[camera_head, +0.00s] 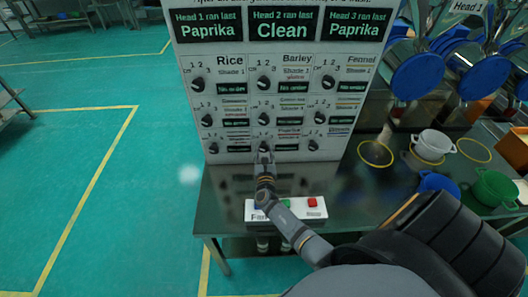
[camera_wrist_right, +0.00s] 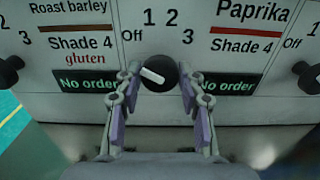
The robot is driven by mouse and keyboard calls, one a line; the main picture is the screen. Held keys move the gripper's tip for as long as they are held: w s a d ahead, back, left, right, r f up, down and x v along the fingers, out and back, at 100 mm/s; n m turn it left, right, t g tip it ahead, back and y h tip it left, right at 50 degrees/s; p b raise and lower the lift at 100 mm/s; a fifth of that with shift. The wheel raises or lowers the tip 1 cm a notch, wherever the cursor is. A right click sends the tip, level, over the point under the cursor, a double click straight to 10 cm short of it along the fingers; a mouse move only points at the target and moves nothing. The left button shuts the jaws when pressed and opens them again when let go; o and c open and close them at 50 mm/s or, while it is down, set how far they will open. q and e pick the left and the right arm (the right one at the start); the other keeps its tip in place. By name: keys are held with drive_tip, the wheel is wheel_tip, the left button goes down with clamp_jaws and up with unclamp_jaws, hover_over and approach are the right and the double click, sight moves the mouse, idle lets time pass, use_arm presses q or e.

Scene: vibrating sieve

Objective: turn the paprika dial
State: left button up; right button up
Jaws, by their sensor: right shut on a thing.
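The paprika dial (camera_wrist_right: 160,78) is a black round knob in the bottom row of the white panel, left of the Paprika label (camera_wrist_right: 254,12). Its white pointer mark points left and slightly up, toward Off. Off, 1, 2 and 3 are printed around it. My right gripper (camera_wrist_right: 158,84) is shut on the dial, one finger on each side. In the head view my right gripper (camera_head: 264,154) reaches the bottom-row middle dial and hides part of it. My left gripper is not in view.
Other black dials, such as the barley dial (camera_head: 263,83), sit close by on the panel. A box with coloured buttons (camera_head: 286,209) stands on the metal table (camera_head: 222,201) below. White, blue and green pots (camera_head: 433,141) stand at right.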

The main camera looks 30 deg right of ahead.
drive_tip(key=shift+c, duration=1.2)
drive_tip(key=shift+f+m+b, duration=0.25)
drive_tip(key=shift+m+b, duration=0.55)
drive_tip(key=shift+b, duration=0.4)
drive_tip(key=m+b, duration=1)
drive_tip(key=m, duration=0.1)
drive_tip(key=shift+b, duration=0.4)
drive_tip(key=shift+r+m+b, duration=0.2)
drive_tip(key=shift+m+b, duration=0.8)
drive_tip(key=shift+m, duration=0.5)
drive_tip(key=o, duration=1.2)
drive_tip(key=shift+c, duration=0.2)
